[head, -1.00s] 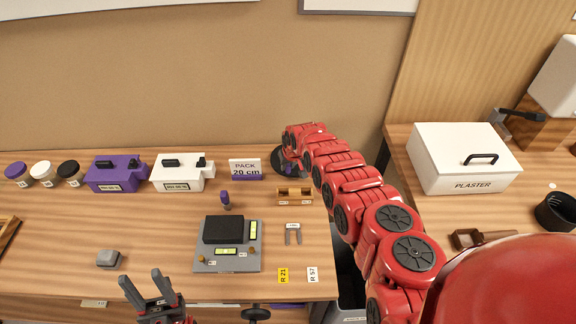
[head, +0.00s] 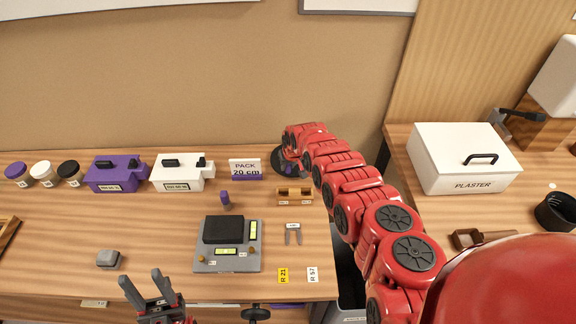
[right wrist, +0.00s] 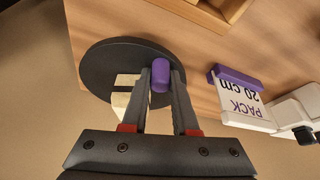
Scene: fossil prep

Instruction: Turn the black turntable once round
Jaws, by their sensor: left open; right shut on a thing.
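The black turntable (head: 277,160) stands at the back right of the table, partly hidden by my right arm in the head view. In the right wrist view the turntable (right wrist: 97,66) is a round black disc with a pale block (right wrist: 122,102) on it and an upright purple knob (right wrist: 160,76). My right gripper (right wrist: 160,88) is shut on the purple knob, one finger on each side. In the head view the right gripper is hidden behind its arm. My left gripper (head: 160,288) is open and empty at the table's front edge.
The "PACK 20 cm" sign (head: 245,169) stands left of the turntable. A wooden holder (head: 294,195), a small purple-topped object (head: 225,200) and a grey device (head: 228,262) lie in front. A white plaster box (head: 465,160) is on the right-hand bench.

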